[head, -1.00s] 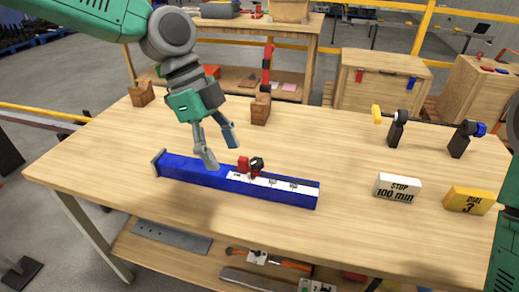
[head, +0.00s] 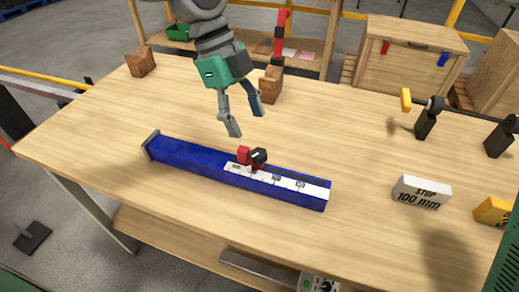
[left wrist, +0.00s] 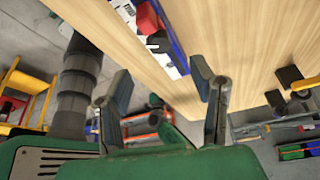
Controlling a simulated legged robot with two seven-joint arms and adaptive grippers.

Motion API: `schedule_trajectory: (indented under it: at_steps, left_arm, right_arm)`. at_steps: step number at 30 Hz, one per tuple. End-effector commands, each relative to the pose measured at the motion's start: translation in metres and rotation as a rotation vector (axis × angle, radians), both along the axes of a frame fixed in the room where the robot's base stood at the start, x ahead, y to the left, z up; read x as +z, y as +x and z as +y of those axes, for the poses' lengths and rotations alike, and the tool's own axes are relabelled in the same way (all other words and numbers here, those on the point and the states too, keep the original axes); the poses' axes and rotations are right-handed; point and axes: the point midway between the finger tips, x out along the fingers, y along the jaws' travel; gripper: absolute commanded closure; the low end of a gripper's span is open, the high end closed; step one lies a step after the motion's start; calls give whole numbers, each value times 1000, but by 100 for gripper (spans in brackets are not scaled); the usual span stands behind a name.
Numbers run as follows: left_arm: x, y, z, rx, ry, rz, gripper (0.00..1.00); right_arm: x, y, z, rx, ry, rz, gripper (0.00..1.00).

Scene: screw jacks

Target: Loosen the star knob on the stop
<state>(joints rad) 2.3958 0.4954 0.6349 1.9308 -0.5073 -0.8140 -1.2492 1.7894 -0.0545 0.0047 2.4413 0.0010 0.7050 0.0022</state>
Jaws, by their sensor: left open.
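A blue rail (head: 190,159) with a white scale strip (head: 290,182) lies on the wooden table. The red stop (head: 243,154) sits partway along it, with a black star knob (head: 258,155) on its right side. My left gripper (head: 246,119) is open and empty, above and behind the stop, apart from it. In the left wrist view, the open fingers (left wrist: 160,83) stand below the black knob (left wrist: 158,40) and the red stop (left wrist: 147,17), near the blue rail (left wrist: 176,48). My right gripper is out of view.
A white block (head: 421,191) reading "STOP 100 mm" lies right of the rail, near a yellow block (head: 494,211). Brown wooden blocks (head: 141,63) stand at the back edge. The table's front left is clear.

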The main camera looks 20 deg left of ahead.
Motion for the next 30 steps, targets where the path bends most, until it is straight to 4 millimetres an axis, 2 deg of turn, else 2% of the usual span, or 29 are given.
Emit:
schedule_trajectory:
  at_steps: [1,3,10,15,24,25,28,29,30]
  left_arm:
    - [-14,-2,-5,-2,2,4,49]
    - [-28,-4,-10,-2,1,3,49]
    - [-61,-8,-24,-1,1,1,49]
    - [-71,-9,-28,0,0,0,49]
    - [-73,-9,-29,0,0,-1,49]
    - [-73,-9,-29,0,0,-1,56]
    - [-73,-9,-29,0,0,-1,92]
    - [-73,-9,-29,0,0,-1,99]
    - [-73,-9,-29,0,0,-1,99]
  right_arm:
    - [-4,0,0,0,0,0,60]
    - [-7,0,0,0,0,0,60]
    - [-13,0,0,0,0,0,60]
    - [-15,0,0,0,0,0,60]
    - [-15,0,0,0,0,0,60]
    - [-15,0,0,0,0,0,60]
    - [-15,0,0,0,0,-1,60]
    - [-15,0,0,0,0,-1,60]
    - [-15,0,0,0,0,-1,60]
